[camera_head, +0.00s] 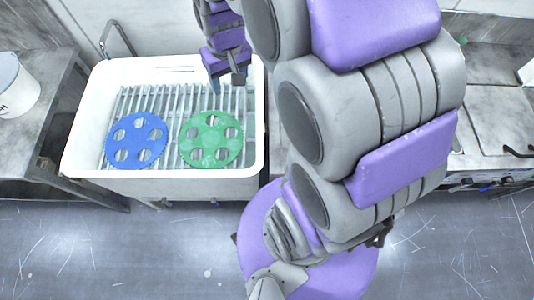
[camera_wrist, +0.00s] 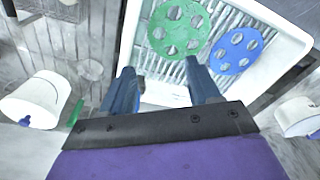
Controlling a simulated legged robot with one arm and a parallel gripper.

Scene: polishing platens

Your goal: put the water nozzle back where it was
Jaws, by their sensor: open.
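I cannot pick out the water nozzle for certain in either view. My gripper (camera_head: 228,80) is over the back right part of a white basin (camera_head: 165,188), in front of the wall. Nothing shows held. A small narrow green piece (camera_wrist: 75,112) lies left of the fingers in the wrist view; I cannot tell what it is. My arm hides the area right of the basin in the head view.
A blue disc (camera_head: 136,153) and a green disc (camera_head: 228,147), each with several holes, lie on the basin's slatted rack. A bent metal bar (camera_head: 105,40) stands behind the basin. White buckets (camera_head: 14,86) stand on both sides; another is in the wrist view (camera_wrist: 38,98).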

